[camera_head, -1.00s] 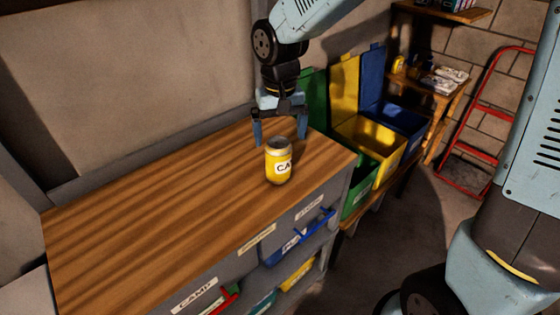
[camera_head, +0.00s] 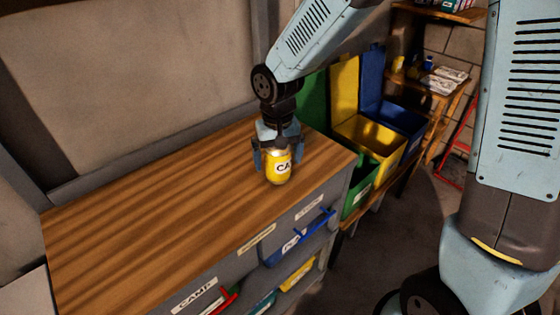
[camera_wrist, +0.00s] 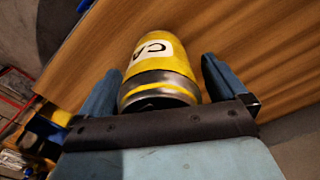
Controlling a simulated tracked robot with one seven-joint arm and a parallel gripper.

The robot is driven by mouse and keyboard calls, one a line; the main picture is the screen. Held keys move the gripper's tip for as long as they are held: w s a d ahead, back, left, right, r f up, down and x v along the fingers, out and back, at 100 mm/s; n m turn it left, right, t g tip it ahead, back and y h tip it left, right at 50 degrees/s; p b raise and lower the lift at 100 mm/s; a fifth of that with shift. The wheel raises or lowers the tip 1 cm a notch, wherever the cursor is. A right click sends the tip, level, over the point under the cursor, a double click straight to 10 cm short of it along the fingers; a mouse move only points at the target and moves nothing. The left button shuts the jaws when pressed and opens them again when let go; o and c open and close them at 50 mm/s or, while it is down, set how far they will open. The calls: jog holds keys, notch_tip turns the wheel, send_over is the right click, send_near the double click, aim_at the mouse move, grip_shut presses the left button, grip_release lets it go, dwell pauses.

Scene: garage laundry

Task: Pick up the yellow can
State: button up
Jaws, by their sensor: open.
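The yellow can (camera_head: 279,168) with a white label stands upright on the wooden worktop (camera_head: 150,220) near its right end. My gripper (camera_head: 276,160) points down over the can, with its fingers low on either side of it. In the wrist view the can (camera_wrist: 165,58) lies between the two blue fingers of my open gripper (camera_wrist: 160,82). A gap shows on both sides, wider at the right finger. The top of the can is hidden by my gripper in the head view.
Open green (camera_head: 357,188), yellow (camera_head: 371,141) and blue (camera_head: 403,129) bins stand right of the worktop. Labelled drawers (camera_head: 290,240) are below it. A red ladder (camera_head: 460,140) leans by the block wall. The worktop left of the can is clear.

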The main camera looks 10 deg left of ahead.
jog(key=shift+c, duration=0.5)
jog(key=c, duration=1.1)
jog(key=shift+o, duration=0.2)
jog(key=shift+r, duration=0.1)
